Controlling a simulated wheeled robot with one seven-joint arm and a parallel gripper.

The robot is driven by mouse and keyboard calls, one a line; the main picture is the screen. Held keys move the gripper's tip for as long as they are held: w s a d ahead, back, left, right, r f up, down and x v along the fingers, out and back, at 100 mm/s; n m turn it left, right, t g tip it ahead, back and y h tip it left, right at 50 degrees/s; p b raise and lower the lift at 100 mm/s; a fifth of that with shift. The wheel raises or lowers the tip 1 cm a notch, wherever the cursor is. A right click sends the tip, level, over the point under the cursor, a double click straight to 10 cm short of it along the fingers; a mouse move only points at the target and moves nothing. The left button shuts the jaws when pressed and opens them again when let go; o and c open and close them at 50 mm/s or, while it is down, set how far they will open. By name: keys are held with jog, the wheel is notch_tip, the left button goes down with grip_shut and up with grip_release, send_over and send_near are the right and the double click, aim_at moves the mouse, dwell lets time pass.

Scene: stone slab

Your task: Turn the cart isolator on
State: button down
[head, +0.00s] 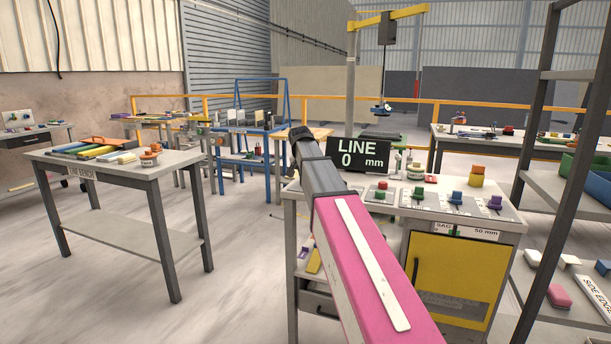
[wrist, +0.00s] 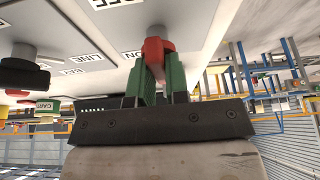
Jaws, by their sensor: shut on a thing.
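My gripper (wrist: 160,70) shows in the wrist view, its two green fingers shut on a red knob (wrist: 154,47). The knob has a short stem running to a pale panel (wrist: 205,20). I cannot read a label that names this knob as the cart isolator, nor tell its switch position. In the head view my pink arm crosses the grey cart-like bench (head: 510,226), and my fingers cannot be made out.
A LINE display (head: 360,158) reads 0 mm. A dark shelf rack (head: 540,120) is close on the right. A table (head: 120,180) stands left, with open floor between.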

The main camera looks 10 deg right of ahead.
jog(key=shift+m, duration=0.4)
jog(key=c, duration=1.1)
grip_release()
jog(key=v, duration=1)
jog(key=shift+a+r, duration=0.25)
jog(key=shift+r, duration=0.15)
jog(key=shift+s, duration=0.15)
